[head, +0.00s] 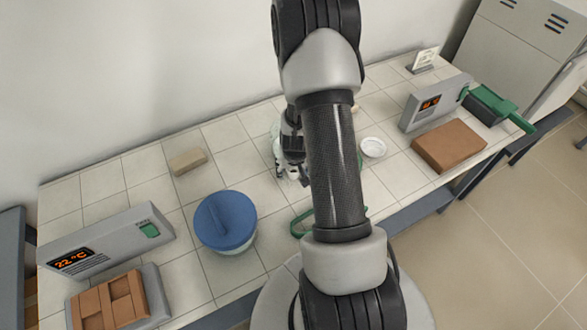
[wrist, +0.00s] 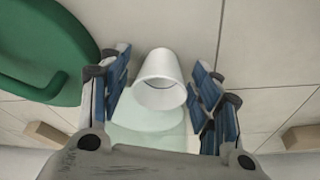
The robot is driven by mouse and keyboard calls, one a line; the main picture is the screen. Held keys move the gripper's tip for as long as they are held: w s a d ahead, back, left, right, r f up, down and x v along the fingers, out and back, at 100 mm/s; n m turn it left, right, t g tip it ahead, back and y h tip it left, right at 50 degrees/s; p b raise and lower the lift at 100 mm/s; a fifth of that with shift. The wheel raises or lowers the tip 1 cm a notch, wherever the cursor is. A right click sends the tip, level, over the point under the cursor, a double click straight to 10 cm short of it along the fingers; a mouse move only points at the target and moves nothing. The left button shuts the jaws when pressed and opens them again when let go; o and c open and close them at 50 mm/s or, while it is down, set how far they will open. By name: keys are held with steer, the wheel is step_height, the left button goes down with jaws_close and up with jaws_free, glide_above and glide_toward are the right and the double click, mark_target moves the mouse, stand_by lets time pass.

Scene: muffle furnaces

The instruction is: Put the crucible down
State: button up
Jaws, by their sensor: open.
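The crucible (wrist: 161,82) is a small white tapered cup in the middle of the wrist view. It sits between the blue-padded fingers of my gripper (wrist: 160,100), which are open on either side of it. A pale greenish, see-through surface (wrist: 145,132) shows just below the crucible in that view; I cannot tell whether the crucible rests on it. In the head view my gripper (head: 290,160) is low over the tiled bench, partly behind my arm, and the crucible cannot be made out clearly there.
A green object (wrist: 40,50) lies close at left in the wrist view. A blue-lidded container (head: 225,220), a tan block (head: 188,161) and a white dish (head: 373,147) stand on the bench. Furnaces with displays stand left (head: 110,245) and right (head: 425,103).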

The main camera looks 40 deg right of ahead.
steer(key=p+v, duration=0.6)
steer(key=v, duration=0.6)
steer(key=a+r+n+t+y, duration=0.1)
steer(key=a+r+n, duration=0.1)
steer(key=a+r, duration=0.65)
steer(key=a+r+n+t, duration=0.15)
steer(key=a+r, duration=0.35)
steer(key=r, duration=0.6)
steer(key=s+a+r+n, duration=0.2)
steer(key=s+a+r, duration=0.2)
steer(key=s, duration=0.3)
steer(key=s+a+r+n+y, duration=0.1)
steer(key=s+a+r, duration=0.4)
steer(key=s+r, duration=0.1)
steer(key=shift+s+r+n+g, duration=0.15)
steer(key=shift+s+n+g, duration=0.2)
steer(key=shift+s, duration=0.35)
